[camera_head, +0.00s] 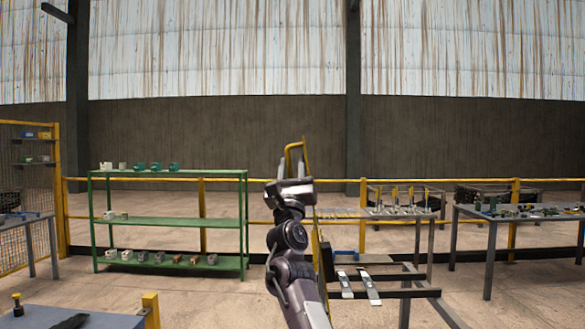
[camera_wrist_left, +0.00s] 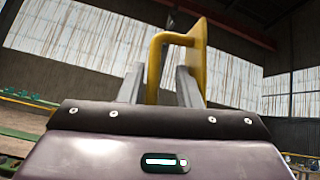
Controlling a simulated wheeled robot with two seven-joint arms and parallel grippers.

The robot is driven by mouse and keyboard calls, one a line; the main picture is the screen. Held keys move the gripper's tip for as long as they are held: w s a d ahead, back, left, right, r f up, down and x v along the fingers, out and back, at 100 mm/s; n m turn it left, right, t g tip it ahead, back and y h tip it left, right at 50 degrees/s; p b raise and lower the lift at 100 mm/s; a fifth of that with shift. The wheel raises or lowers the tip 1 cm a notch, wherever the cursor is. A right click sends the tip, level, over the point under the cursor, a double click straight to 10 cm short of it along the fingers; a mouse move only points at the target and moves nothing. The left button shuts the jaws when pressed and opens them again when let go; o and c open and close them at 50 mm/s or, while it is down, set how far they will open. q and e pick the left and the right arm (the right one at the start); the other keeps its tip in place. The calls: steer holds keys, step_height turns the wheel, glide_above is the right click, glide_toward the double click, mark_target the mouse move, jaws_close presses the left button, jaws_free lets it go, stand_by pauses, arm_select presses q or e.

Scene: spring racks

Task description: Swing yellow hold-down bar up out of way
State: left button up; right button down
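The yellow hold-down bar (camera_head: 317,244) stands steeply upright at the left side of a dark rack frame (camera_head: 400,293). Its looped handle (camera_head: 290,150) is at the top, and part of the bar is hidden behind my left arm. My left gripper (camera_head: 292,170) points up at the handle, with its two fingers spread apart. In the left wrist view the yellow handle (camera_wrist_left: 155,68) passes between the fingers, with a gap visible on the right finger's side. Whether a finger touches it is unclear. My right gripper is not in view.
Silver leaf-like parts (camera_head: 370,287) lie on the rack to the right of my arm. A green shelf (camera_head: 170,264) with small parts stands behind left. Tables with parts (camera_head: 520,212) stand behind right. A yellow rail (camera_head: 225,180) runs across the back.

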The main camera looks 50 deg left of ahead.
arm_select(q)
steer(key=b+v, duration=0.3)
steer(key=v, duration=0.4)
steer(key=shift+s+d+f, duration=0.15)
steer(key=shift+d+f, duration=0.05)
steer(key=shift+f, duration=0.15)
stand_by(0.5)
